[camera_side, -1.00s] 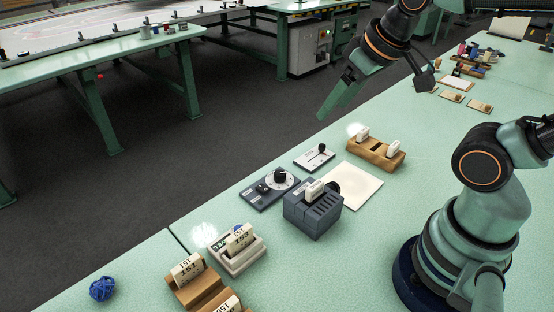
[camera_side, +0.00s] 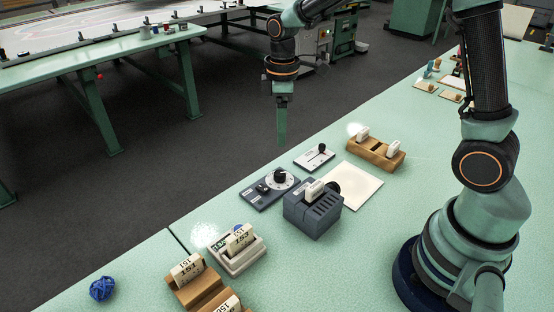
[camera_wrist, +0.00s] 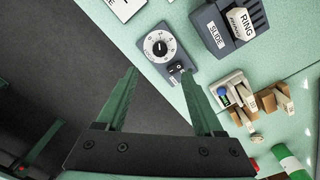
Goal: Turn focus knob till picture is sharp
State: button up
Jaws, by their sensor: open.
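A dark grey panel (camera_side: 255,198) on the green table carries a black knob (camera_side: 280,174) on a white dial, with a small black switch beside it. In the wrist view the numbered dial (camera_wrist: 160,46) lies just beyond my fingertips, with the switch (camera_wrist: 177,68) near the right one. My gripper (camera_side: 282,142) points down, high above and behind the panel in the side view, touching nothing. In the wrist view my gripper (camera_wrist: 160,73) is open and empty. The grey slide box (camera_side: 313,215) holds a white slide. A blank cream sheet (camera_side: 358,180) lies behind it; I see no picture on it.
A small white plate with a black lever (camera_side: 315,157) lies behind the panel. A wooden rack (camera_side: 375,154) stands behind the sheet.

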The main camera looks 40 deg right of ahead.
aim_at(280, 173)
notch_tip(280, 173, down, 13)
jog(key=shift+w+r, duration=0.1)
jog(key=shift+r, duration=0.05)
dwell(0.4)
grip_shut()
